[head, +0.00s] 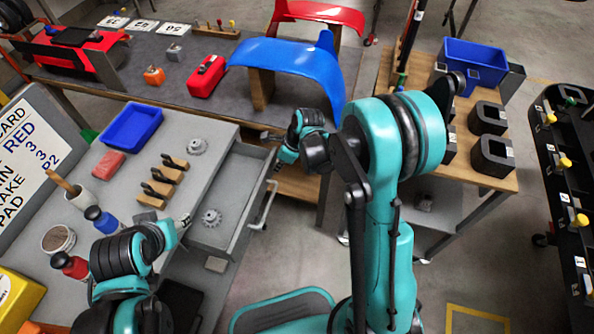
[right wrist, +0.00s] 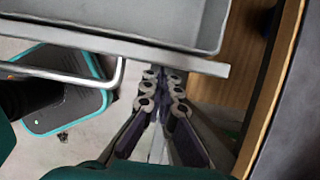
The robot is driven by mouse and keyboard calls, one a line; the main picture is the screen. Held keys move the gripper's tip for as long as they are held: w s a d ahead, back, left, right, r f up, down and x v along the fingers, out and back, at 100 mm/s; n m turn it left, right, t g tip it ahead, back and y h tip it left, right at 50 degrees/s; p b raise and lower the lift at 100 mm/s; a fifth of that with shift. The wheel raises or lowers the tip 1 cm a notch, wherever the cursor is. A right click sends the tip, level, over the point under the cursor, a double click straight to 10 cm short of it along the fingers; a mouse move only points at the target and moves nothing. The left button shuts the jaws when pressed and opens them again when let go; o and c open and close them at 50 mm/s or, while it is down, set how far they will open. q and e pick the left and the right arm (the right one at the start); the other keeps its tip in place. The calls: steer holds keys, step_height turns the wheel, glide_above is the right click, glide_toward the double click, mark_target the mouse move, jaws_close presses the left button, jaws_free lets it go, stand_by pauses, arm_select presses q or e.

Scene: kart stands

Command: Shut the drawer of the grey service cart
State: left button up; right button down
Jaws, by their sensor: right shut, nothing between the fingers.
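The grey service cart (head: 205,130) stands at the left in the head view. Its drawer (head: 232,178) is pulled out, with a grey gear (head: 211,217) lying inside. The bar handle (head: 265,208) is on the drawer's front; it also shows in the right wrist view (right wrist: 117,76). My right gripper (head: 277,167) is shut and empty. In the right wrist view its fingertips (right wrist: 163,82) are at the drawer's front panel (right wrist: 190,60), beside the handle's end; I cannot tell whether they touch. My left gripper (head: 184,221) is by the drawer's near side; its fingers are too small to read.
The cart top holds a blue bin (head: 131,125), clamps, bottles and another gear (head: 197,147). A workbench (head: 215,104) with a blue fender (head: 290,67) stands behind. A wooden table (head: 497,183) is at the right, a black rack (head: 561,170) beyond. Floor before the drawer is open.

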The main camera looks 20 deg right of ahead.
glide_above(247, 168)
stand_by(0.4)
